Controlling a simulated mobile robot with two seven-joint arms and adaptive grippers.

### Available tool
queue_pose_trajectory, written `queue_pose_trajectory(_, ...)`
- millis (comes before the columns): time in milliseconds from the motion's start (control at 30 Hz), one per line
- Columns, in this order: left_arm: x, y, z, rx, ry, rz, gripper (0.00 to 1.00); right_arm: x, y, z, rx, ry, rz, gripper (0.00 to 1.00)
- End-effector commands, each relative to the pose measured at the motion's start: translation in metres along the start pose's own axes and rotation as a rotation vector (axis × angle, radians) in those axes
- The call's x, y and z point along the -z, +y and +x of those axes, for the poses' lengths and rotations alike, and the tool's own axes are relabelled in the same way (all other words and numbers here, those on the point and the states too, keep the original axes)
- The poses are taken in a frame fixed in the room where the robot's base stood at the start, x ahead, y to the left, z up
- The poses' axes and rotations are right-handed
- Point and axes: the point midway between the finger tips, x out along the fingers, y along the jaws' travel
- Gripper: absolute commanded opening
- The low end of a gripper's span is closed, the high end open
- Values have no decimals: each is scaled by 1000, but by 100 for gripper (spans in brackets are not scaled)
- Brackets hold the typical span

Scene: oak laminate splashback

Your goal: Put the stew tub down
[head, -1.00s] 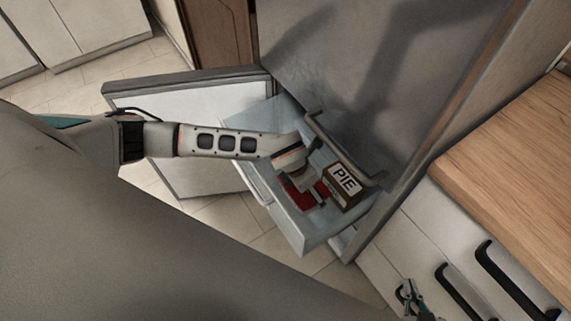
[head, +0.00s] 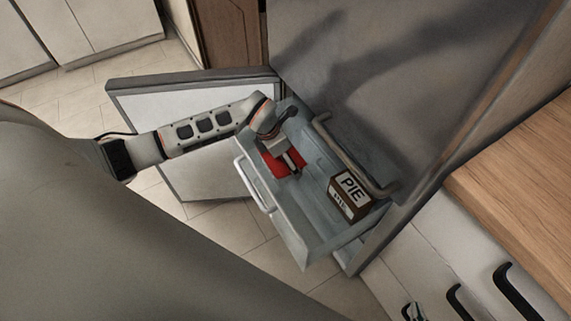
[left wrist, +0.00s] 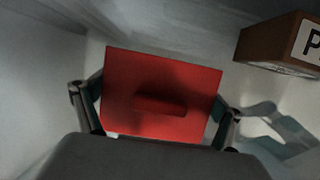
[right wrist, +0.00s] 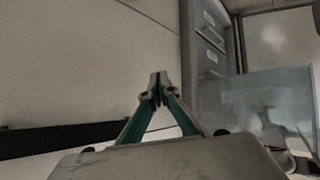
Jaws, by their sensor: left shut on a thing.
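The stew tub is the red, square-topped tub (head: 283,164) inside the pulled-out freezer drawer, in its left part. In the left wrist view the red tub (left wrist: 160,75) has a raised bar on its lid. My left gripper (left wrist: 160,100) is shut on the tub, one finger at each side. In the head view the left gripper (head: 280,150) partly covers the tub. I cannot tell whether the tub touches the drawer floor. My right gripper (right wrist: 158,88) is shut and empty; in the head view it shows at the bottom edge (head: 412,312).
A brown box marked PIE (head: 350,192) stands in the drawer (head: 310,235), right of the tub with bare floor between. An open white door (head: 205,180) is left of the drawer. Black-handled cabinets (head: 425,255) and a wooden worktop (head: 515,165) are to the right.

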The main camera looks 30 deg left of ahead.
Motion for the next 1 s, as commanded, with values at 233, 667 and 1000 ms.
queue_pose_trajectory(233, 10, -2, 31, 3, 2, -1, 62, -10, -2, 3, 1, -11, -4, 0)
queue_pose_trajectory(667, 11, -1, 32, 1, 3, 0, 100, -6, 0, 4, -1, -5, -6, 0)
queue_pose_trajectory(1000, 9, 0, 24, -1, -1, 1, 100, -2, 2, 3, -2, 1, -8, 0)
